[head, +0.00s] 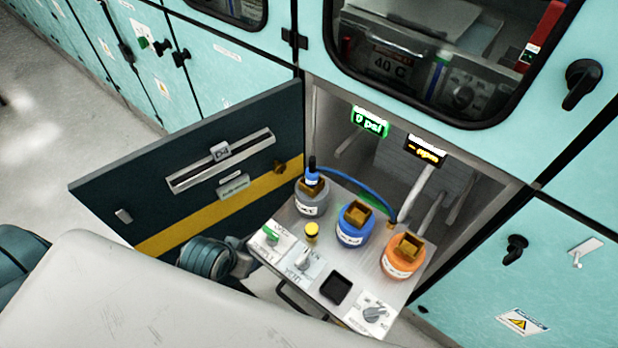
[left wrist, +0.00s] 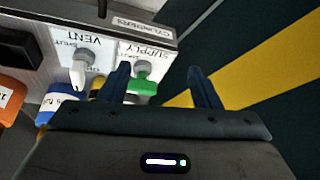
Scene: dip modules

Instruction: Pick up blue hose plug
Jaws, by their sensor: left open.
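The blue hose plug (head: 312,175) is a small blue plug with a black top. It stands upright on the grey canister (head: 312,205), and a blue hose (head: 362,186) arcs from near it to the tray's back right. It cannot be made out in the left wrist view. My right gripper is not in view.
A blue canister (head: 354,230) and an orange canister (head: 402,262) share the metal tray (head: 300,240). A yellow cap (head: 312,232), vent knob (head: 303,263) and black recess (head: 336,289) are at its front. The open dark door (head: 215,140) bounds the left side.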

